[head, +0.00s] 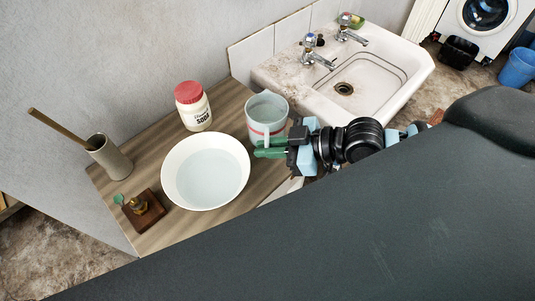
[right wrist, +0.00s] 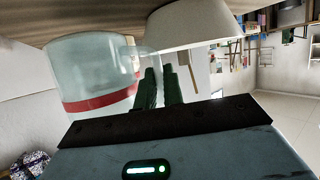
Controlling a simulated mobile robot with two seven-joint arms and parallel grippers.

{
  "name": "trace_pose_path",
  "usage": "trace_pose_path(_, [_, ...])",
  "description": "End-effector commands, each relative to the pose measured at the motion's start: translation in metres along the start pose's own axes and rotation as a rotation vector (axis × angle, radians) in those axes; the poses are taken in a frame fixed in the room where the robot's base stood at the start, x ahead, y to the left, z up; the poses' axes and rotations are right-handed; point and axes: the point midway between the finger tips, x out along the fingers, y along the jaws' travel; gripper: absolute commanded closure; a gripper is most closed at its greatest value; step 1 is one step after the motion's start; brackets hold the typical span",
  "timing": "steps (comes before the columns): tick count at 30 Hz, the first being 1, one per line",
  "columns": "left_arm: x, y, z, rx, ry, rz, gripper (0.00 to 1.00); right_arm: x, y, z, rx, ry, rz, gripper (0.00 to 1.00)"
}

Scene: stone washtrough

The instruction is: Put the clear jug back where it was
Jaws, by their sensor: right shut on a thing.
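The clear jug (head: 259,133) with a red band is at the right end of the wooden counter, beside the sink. It looks upright in the head view. My right gripper (head: 262,148) has its green fingers shut on the jug's handle side. In the right wrist view the jug (right wrist: 90,72) fills the left, next to the fingers (right wrist: 161,88). I cannot tell whether its base touches the counter. My left gripper is not in view.
On the counter (head: 160,230) are a white bowl (head: 205,172), a soda jar (head: 195,108), a beige cup with a wooden stick (head: 112,160) and a small brown wooden object (head: 143,211). The stained sink (head: 405,75) is to the right of the jug. Bare counter lies between jar, bowl and jug.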

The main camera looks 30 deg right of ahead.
Motion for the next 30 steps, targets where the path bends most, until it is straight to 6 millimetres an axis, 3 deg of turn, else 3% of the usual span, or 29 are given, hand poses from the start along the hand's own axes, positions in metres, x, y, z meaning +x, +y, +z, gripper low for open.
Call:
trace_pose_path(1, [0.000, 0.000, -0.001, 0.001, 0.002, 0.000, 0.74, 0.004, 0.000, -0.003, -0.001, 0.006, 0.000, 1.00])
trace_pose_path(3, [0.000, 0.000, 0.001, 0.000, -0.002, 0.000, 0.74, 0.009, -0.001, 0.012, 0.004, -0.001, -0.001, 1.00])
trace_pose_path(8, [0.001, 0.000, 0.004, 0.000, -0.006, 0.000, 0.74, 0.015, -0.001, 0.029, 0.001, 0.001, 0.000, 1.00])
trace_pose_path(20, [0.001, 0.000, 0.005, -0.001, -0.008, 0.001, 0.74, 0.017, -0.001, 0.033, -0.001, 0.002, -0.001, 1.00])
trace_pose_path(21, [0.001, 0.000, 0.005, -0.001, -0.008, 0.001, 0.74, 0.017, -0.001, 0.034, 0.000, 0.001, -0.001, 0.90])
trace_pose_path(26, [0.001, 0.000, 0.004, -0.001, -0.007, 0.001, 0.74, 0.017, -0.001, 0.033, -0.001, 0.001, -0.001, 0.69])
trace_pose_path(30, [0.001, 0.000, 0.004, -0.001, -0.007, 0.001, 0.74, 0.017, -0.001, 0.033, 0.000, 0.001, 0.000, 0.69])
